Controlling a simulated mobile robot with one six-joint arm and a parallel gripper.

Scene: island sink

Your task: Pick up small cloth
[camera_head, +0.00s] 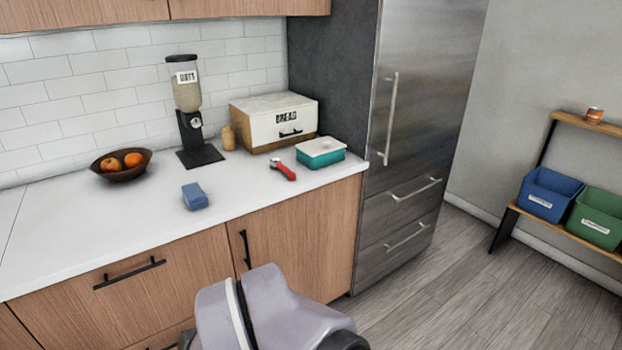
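A small blue folded piece (195,196), which looks like the small cloth, lies on the white counter (90,235) left of the middle, a little back from the front edge. It is clear of the other items around it. A grey and black part of my arm shows at the bottom centre, in front of the cabinet doors. My gripper's fingers are not in the picture, so I cannot see whether they hold anything.
Behind the blue piece stand a fruit bowl (121,170), an oats dispenser (190,110) and a bread box (273,122). A red-handled tool (284,171) and a teal container (320,153) lie right. A steel fridge (415,130) borders the counter. Open floor (480,290) is at right.

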